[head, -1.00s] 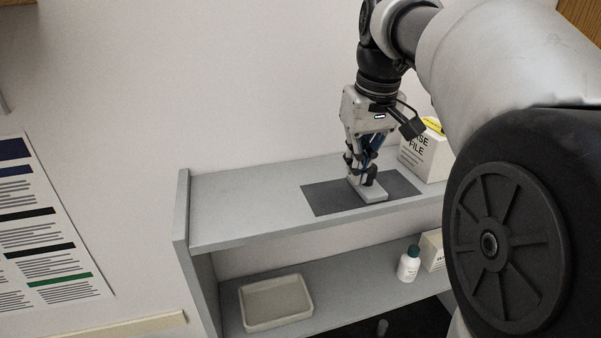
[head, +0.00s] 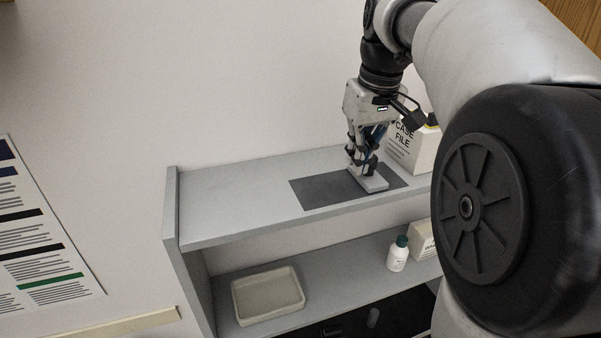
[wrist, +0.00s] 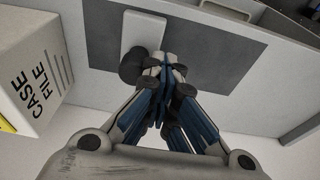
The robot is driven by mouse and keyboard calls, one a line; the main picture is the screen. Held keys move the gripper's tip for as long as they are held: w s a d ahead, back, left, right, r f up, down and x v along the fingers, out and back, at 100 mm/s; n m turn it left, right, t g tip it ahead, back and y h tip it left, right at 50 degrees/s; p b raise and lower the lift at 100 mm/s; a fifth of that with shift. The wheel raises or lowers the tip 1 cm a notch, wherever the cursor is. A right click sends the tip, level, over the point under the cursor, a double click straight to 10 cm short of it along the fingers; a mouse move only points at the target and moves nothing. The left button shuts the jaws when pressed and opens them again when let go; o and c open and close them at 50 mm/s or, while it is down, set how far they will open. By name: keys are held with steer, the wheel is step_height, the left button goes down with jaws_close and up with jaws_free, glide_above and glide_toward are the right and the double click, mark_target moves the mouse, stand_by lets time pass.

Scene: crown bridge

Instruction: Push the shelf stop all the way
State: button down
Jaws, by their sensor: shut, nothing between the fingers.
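The shelf stop is a pale flat block (head: 375,184) with a dark round knob (wrist: 132,67). It sits on the dark grey mat (head: 318,192) on the upper shelf, right of the mat's middle in the head view. The block also shows in the wrist view (wrist: 143,33). My gripper (head: 362,170) is shut and empty, pointing down at the stop. In the wrist view its fingertips (wrist: 165,63) are right beside the knob; I cannot tell for sure whether they touch. The fingers partly hide the knob in the head view.
A white CASE FILE box (head: 408,145) stands on the upper shelf close behind and right of the stop. On the lower shelf are a shallow tray (head: 268,297), a bottle (head: 398,256) and a small white box (head: 423,240). The upper shelf's left part (head: 230,200) is clear.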

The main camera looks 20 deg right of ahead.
mark_target(375, 155)
steer(key=shift+d+p, duration=0.7)
steer(key=shift+d, duration=1.3)
steer(key=shift+a, duration=0.8)
step_height(375, 155, up, 3)
steer(key=shift+f+p, duration=0.15)
steer(key=shift+p, duration=1.1)
steer(key=shift+r, duration=2.15)
